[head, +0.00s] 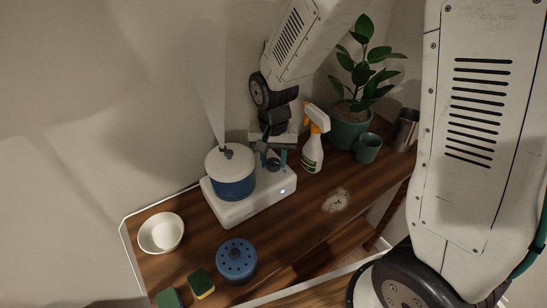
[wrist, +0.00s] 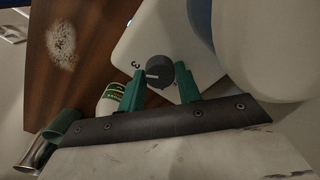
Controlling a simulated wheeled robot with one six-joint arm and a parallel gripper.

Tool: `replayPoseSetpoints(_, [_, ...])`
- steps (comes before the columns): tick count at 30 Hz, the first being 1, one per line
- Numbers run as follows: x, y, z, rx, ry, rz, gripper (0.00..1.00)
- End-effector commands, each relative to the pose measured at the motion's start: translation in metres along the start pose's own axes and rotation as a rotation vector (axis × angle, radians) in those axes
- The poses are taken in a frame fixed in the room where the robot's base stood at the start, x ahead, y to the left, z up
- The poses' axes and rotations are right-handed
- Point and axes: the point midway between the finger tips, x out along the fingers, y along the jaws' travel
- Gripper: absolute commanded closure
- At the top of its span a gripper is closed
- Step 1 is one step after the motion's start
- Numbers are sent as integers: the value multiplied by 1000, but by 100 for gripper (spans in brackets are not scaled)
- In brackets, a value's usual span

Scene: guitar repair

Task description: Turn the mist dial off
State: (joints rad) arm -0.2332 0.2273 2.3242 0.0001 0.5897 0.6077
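The mist device has a white base (head: 243,208) and a blue tank with a white lid (head: 232,184). A pale mist plume (head: 217,108) rises from its top, and a small light glows on the base front. In the wrist view, the dark round dial (wrist: 159,72) sits on the white base with its light pointer line toward a printed "3". My gripper (wrist: 160,78) is open, its green fingertips on either side of the dial. I cannot tell whether they touch it. In the head view my gripper (head: 273,160) is over the base's back right, largely hiding the dial.
A spray bottle (head: 313,143) stands right of the base, then a potted plant (head: 350,130), green mug (head: 368,149) and metal cup (head: 406,131). A white bowl (head: 161,233), blue round container (head: 236,259) and sponges (head: 201,283) are at the front left. Pale powder (head: 336,200) lies on the wooden table.

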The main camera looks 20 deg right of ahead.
Motion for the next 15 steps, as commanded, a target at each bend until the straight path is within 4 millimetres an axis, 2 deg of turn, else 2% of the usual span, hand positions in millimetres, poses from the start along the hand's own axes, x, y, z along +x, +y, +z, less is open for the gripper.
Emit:
replayPoseSetpoints(8, [0,0,0,-30,0,0,89])
replayPoseSetpoints(15, [0,0,0,-153,0,0,89])
